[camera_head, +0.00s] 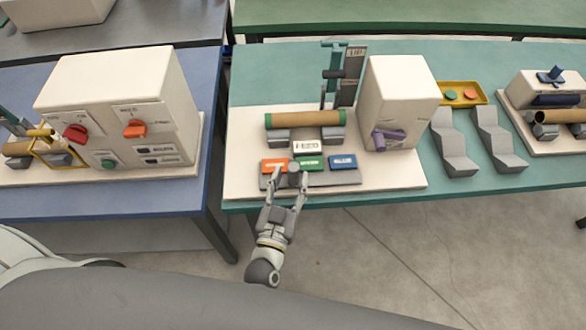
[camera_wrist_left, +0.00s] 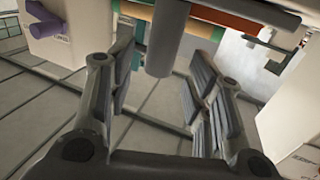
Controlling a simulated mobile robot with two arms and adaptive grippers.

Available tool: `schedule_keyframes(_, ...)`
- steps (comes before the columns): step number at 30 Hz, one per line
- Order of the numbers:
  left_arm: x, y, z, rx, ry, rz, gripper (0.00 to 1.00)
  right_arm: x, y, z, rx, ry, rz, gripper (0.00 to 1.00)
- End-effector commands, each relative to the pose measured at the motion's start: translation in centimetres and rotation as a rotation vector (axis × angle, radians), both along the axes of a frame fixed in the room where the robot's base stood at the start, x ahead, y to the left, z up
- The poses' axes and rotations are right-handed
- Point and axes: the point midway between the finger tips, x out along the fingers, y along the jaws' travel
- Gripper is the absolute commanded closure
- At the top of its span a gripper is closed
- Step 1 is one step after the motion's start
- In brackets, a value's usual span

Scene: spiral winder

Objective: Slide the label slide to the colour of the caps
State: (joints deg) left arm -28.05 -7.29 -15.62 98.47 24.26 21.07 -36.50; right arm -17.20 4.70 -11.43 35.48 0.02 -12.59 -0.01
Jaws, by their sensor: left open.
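The label slide (camera_head: 320,180) is a grey bar at the front edge of the winder's base, with an orange, a green and a blue label in a row. A grey knob (camera_head: 293,168) stands out from it near the gap between orange and green; it also shows in the left wrist view (camera_wrist_left: 166,45). My left gripper (camera_head: 288,184) is open, with its fingers on either side of the knob and gaps visible in the wrist view. The brown tube (camera_head: 305,119) has green caps at both ends. My right gripper is not in view.
A white box with a purple lever (camera_head: 390,139) stands right of the tube. A FEED sign (camera_head: 307,146) is behind the slide. A yellow tray (camera_head: 440,90) holds a green and an orange disc. Grey stepped blocks (camera_head: 455,145) stand nearby. Floor is clear in front.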

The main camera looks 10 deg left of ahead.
Motion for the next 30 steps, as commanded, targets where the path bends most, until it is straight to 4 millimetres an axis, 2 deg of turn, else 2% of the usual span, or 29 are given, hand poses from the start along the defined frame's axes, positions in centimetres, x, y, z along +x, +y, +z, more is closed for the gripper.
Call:
schedule_keyframes(1, -1.3, 0.1, -0.1, 0.002, 0.005, -0.002, 0.53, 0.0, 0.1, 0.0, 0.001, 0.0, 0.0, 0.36)
schedule_keyframes(6, -4.8, 0.2, -0.1, 0.002, 0.004, -0.002, 0.53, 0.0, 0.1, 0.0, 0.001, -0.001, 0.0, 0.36)
schedule_keyframes(12, -7.4, 0.3, 0.0, 0.0, 0.002, 0.0, 0.53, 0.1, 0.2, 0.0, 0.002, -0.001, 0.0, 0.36)
schedule_keyframes(17, -8.1, 0.3, 0.0, 0.001, 0.0, -0.001, 0.53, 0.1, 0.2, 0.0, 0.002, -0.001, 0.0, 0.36)
schedule_keyframes(30, -8.1, 0.3, 0.0, 0.0, 0.0, 0.0, 0.53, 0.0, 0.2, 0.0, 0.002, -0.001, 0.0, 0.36)
